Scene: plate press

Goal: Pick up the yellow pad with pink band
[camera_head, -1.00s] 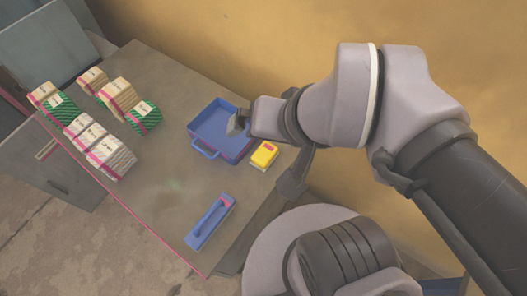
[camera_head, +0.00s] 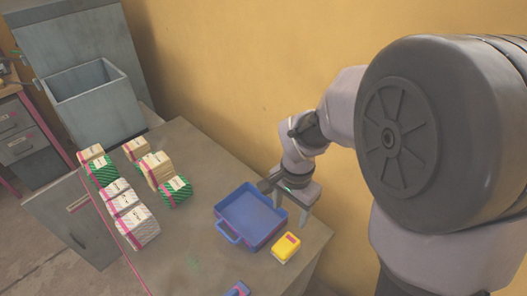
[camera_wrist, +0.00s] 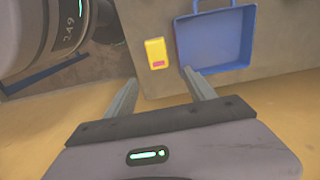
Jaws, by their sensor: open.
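The yellow pad (camera_head: 286,247) lies flat on the table to the right of the blue tray, close to the table's right edge. In the wrist view the yellow pad (camera_wrist: 155,53) shows a pink band near its lower end. My gripper (camera_head: 290,205) is above the table's back edge, beside the tray and behind the pad. In the wrist view my gripper (camera_wrist: 162,90) is open, its two fingers wide apart with nothing between them, and the pad lies beyond the fingertips.
A blue tray (camera_head: 224,231) with a handle stands beside the pad, apart from it. Several wrapped bundles (camera_head: 135,226) stand at the table's left. A blue handled tool (camera_head: 238,289) lies at the front. A yellow wall (camera_head: 240,90) rises behind; a grey bin (camera_head: 93,105) is at the far left.

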